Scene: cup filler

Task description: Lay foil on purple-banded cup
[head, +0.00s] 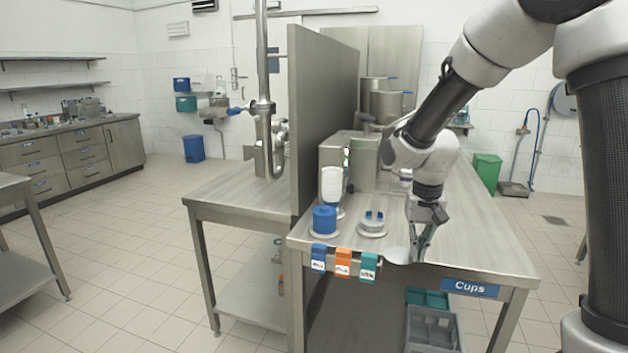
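My gripper (420,252) points down over the front edge of the steel table, and its fingers come close together at their tips. A thin pale round disc, seemingly the foil (397,255), meets the fingertips on their left and overlaps the table edge in the picture. It looks pinched at its rim, though the contact is small to see. I cannot make out a purple band on any cup. A white cup-like vessel (331,184) stands left of my gripper, behind a blue round item (324,219) on a pale disc base.
A pale round base with blue prongs (372,223) stands left of my gripper. Blue (318,258), orange (343,262) and teal (369,267) tags hang on the table front. A tall grey panel (322,120) bounds the left side. The table's right part (485,240) is clear.

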